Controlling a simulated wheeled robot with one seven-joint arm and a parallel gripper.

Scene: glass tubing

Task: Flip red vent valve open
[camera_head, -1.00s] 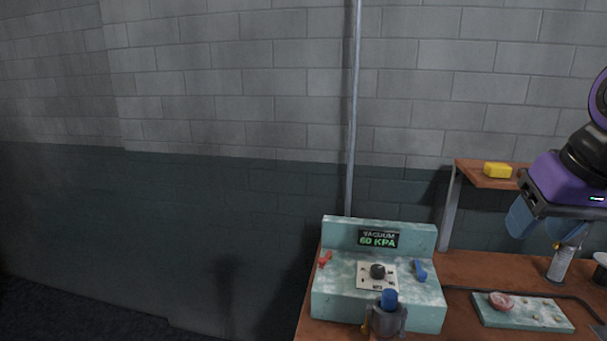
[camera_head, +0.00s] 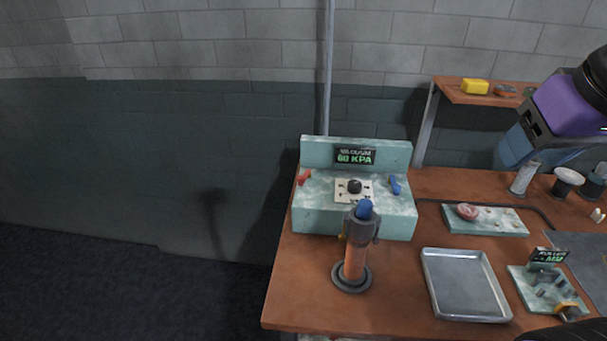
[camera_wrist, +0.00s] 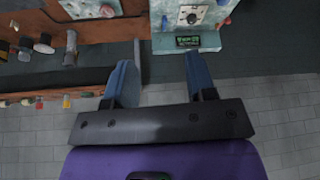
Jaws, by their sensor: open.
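The red vent valve (camera_head: 304,177) is a small red lever on the left of the pale green vacuum station (camera_head: 330,218), whose display (camera_head: 355,156) reads 60 KPA. A black knob (camera_head: 354,186) sits in the middle of the station and a blue lever (camera_head: 395,185) on its right. My gripper (camera_head: 512,148) is at the right of the head view, well away from the station. In the wrist view its two blue fingers (camera_wrist: 157,72) are spread apart with nothing between them.
A blue-topped torch on a stand (camera_head: 353,262) stands before the station. A metal tray (camera_head: 465,284), a pale green block (camera_head: 485,221) and a puller unit (camera_head: 550,285) lie to the right. A shelf (camera_head: 480,98) and a vertical pipe (camera_head: 326,70) are behind.

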